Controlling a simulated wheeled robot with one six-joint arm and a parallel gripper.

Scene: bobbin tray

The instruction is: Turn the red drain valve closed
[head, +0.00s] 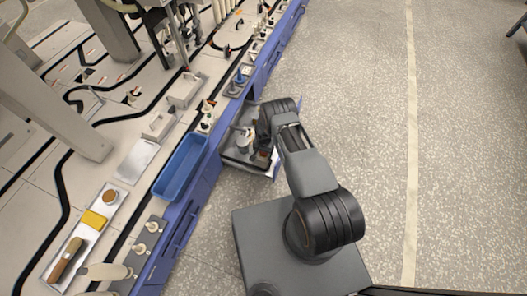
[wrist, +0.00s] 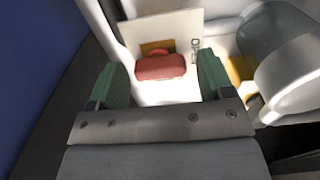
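The red drain valve (wrist: 162,67) shows in the wrist view as a short red handle lying crosswise in front of a white plate (wrist: 182,28). The plate carries dark lettering at its right side and a yellow-brown patch behind the handle. My gripper (wrist: 162,78) is open, with one green finger on each side of the handle. A gap shows between the handle and each finger; I cannot tell how deep the handle sits between them. In the head view my gripper (head: 262,152) reaches into an open drawer-like bay (head: 232,158), and the arm hides most of the valve.
A grey and white cylindrical container (wrist: 282,55) stands close to the right finger. A blue wall (wrist: 35,60) lies to the left. In the head view a blue bin (head: 181,166) and a tray with a brush (head: 67,262) sit on the bench. The floor at right is clear.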

